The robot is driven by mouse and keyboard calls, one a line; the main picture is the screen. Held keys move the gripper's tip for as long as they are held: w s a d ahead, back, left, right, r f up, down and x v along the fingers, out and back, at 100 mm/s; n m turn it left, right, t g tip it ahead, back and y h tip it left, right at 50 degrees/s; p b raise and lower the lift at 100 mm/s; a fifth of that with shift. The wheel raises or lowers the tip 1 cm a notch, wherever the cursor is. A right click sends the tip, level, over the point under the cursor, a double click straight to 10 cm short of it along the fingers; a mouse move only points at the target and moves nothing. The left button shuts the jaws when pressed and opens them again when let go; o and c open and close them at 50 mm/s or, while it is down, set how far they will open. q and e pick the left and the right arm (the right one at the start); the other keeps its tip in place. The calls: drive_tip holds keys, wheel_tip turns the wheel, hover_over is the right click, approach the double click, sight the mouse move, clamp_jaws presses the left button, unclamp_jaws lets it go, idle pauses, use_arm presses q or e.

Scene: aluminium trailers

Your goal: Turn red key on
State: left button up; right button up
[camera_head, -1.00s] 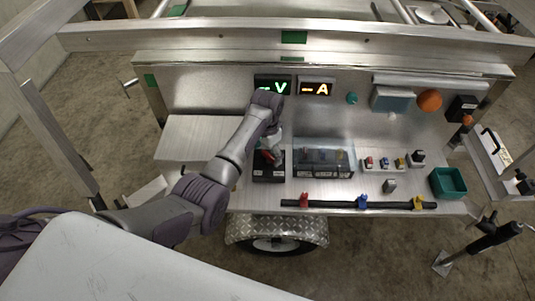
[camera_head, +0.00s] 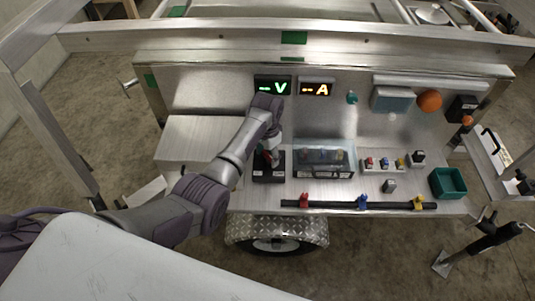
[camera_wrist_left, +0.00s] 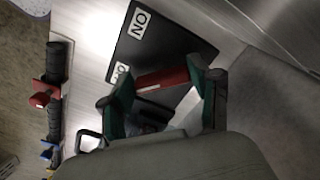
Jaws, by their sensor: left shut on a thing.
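The red key (camera_wrist_left: 162,80) shows in the left wrist view as a red bar above a black switch box (camera_wrist_left: 150,40) with white labels, one reading "ON". My left gripper (camera_wrist_left: 160,88) is shut on the red key, with a green-lined finger at each end of the bar. In the head view the black box (camera_head: 268,176) sits on the trailer's metal shelf, and my left gripper (camera_head: 272,156) reaches down over it from above. The key is mostly hidden there by the gripper. My right gripper is not in view.
Right of the box stands a clear-covered case (camera_head: 323,163), then a row of small coloured switches (camera_head: 385,163) and a green bin (camera_head: 448,183). Red, blue and yellow clamps sit on a black bar (camera_head: 330,205) at the front edge. Lit displays (camera_head: 316,88) are behind.

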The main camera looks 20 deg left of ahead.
use_arm(q)
drive_tip(key=shift+r, duration=0.1)
drive_tip(key=m+p, duration=0.1)
drive_tip(key=m, duration=0.1)
drive_tip(key=shift+w+a+r+m+p, duration=0.1)
drive_tip(key=shift+m+p, duration=0.2)
drive_tip(key=shift+p, duration=0.1)
drive_tip(key=shift+m+p, duration=0.4)
drive_tip(key=shift+m, duration=0.6)
drive_tip(key=m, duration=0.2)
drive_tip(key=shift+w+m+p, duration=0.1)
drive_tip(key=shift+m+p, duration=0.2)
drive_tip(key=m, duration=0.2)
drive_tip(key=shift+m, duration=0.4)
drive_tip(key=m, duration=0.2)
drive_tip(key=shift+w+m, duration=0.15)
drive_tip(key=shift+m, duration=0.15)
drive_tip(key=m, duration=0.5)
drive_tip(key=shift+w+f, duration=0.1)
drive_tip(key=shift+f, duration=0.1)
